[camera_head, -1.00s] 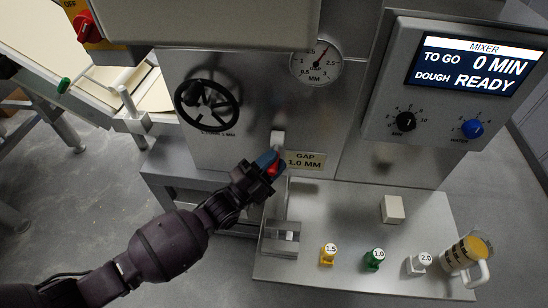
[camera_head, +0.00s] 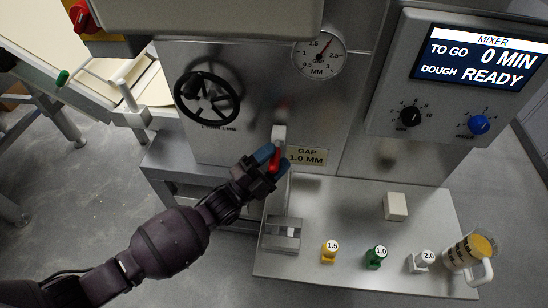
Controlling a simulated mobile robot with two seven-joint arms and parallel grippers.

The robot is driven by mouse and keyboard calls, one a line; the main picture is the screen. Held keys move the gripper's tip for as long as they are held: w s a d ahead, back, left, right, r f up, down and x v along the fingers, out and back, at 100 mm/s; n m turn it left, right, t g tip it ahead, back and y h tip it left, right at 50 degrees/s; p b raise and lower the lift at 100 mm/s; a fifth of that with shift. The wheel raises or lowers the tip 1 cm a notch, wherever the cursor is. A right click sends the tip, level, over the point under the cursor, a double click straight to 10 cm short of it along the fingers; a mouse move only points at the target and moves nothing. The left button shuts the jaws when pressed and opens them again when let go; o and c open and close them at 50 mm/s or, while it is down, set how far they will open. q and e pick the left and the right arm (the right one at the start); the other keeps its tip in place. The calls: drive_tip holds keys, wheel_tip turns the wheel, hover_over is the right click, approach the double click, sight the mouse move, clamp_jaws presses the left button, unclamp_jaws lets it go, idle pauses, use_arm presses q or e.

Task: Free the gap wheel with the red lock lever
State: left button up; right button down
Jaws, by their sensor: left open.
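The black gap wheel (camera_head: 207,98) is on the machine's steel front at the left. The red lock lever (camera_head: 275,158) hangs below a pale mount (camera_head: 278,133), right of and below the wheel. My left gripper (camera_head: 267,156) is open, its blue fingertips right at the lever; I cannot tell whether they touch it. The gripper partly hides the lever. The round gap dial (camera_head: 319,54) has a red needle pointing up and to the right. A plate (camera_head: 306,156) beside the lever reads GAP 1.0 MM. My right gripper is not in view.
The mixer panel (camera_head: 474,65) at the right reads 0 MIN and READY. On the steel table (camera_head: 340,205) stand tagged pieces in yellow (camera_head: 330,252), green (camera_head: 376,257) and white (camera_head: 420,261), a pale block (camera_head: 396,206), a metal block (camera_head: 282,233) and a jug (camera_head: 470,252).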

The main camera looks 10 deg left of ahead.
use_arm(q)
drive_tip(key=v, duration=1)
drive_tip(key=shift+s+a+f, duration=0.15)
drive_tip(key=shift+s+a, duration=0.05)
drive_tip(key=shift+a, duration=0.1)
drive_tip(key=s+a+f+n+g+y+p, duration=0.1)
drive_tip(key=s+a+n+g+y+p, duration=0.1)
drive_tip(key=s+a+n+y+p, duration=0.2)
drive_tip(key=s+a+f+n+g+y+p, duration=0.1)
drive_tip(key=s+a+n+g+y+p, duration=0.2)
drive_tip(key=s+a+n+y, duration=0.7)
drive_tip(key=s+n+y, duration=0.2)
drive_tip(key=s+n, duration=0.5)
drive_tip(key=shift+s+n+y+p, duration=0.3)
drive_tip(key=shift+p, duration=0.05)
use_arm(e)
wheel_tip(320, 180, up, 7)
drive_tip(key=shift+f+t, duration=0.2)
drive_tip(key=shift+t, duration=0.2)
